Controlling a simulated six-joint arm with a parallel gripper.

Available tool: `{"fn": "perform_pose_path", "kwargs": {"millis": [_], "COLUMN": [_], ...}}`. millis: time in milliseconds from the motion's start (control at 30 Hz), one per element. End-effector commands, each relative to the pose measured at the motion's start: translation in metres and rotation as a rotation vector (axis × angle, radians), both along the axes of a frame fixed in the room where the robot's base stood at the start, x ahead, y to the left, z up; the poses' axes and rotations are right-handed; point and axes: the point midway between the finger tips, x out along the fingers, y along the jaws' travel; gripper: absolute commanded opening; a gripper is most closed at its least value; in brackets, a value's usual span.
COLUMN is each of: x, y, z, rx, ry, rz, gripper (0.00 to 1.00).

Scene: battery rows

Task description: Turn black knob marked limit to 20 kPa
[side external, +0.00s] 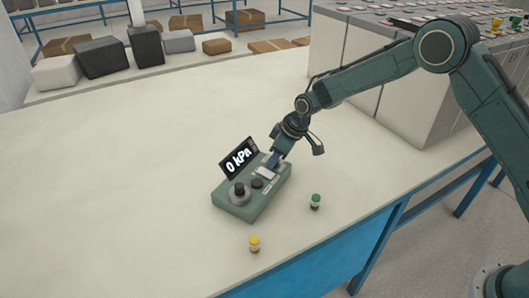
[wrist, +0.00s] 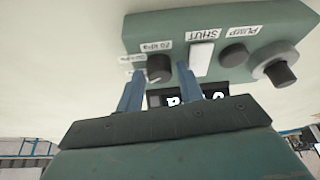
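The green control box (side external: 245,207) sits on the table, its tilted display (side external: 239,158) reading 0 kPa. In the wrist view a small black knob (wrist: 158,69) sits beside an upside-down "20 kPa" label (wrist: 160,47) and a smaller label (wrist: 131,58) too small to read. My gripper (wrist: 160,80) is open, with one blue finger on each side of this knob and small gaps between. In the side view my gripper (side external: 277,162) is over the box's far right end and hides that knob. Whether it is the limit knob cannot be read.
Along the box are a white "SHUT" switch (wrist: 201,60), a black button or knob (wrist: 234,56) and a larger grey-ringed knob (wrist: 276,71). A green-capped vial (side external: 315,202) and a yellow vial (side external: 254,244) stand near the table's front edge. The table's left side is clear.

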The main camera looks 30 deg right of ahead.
Motion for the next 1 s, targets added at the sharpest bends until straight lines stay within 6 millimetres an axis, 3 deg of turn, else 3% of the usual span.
{"fn": "perform_pose_path", "kwargs": {"millis": [167,333,667,1000], "x": [0.0000,-0.0001,-0.0005,-0.0011], "y": [0.0000,-0.0001,0.0001,0.0015], "z": [0.0000,0.0001,0.0001,0.0002], "rx": [0.000,0.000,-0.001,-0.001], "ry": [0.000,0.000,0.001,0.000], "rz": [0.000,0.000,-0.024,-0.183], "gripper": [0.37,0.05,0.05,0.05]}}
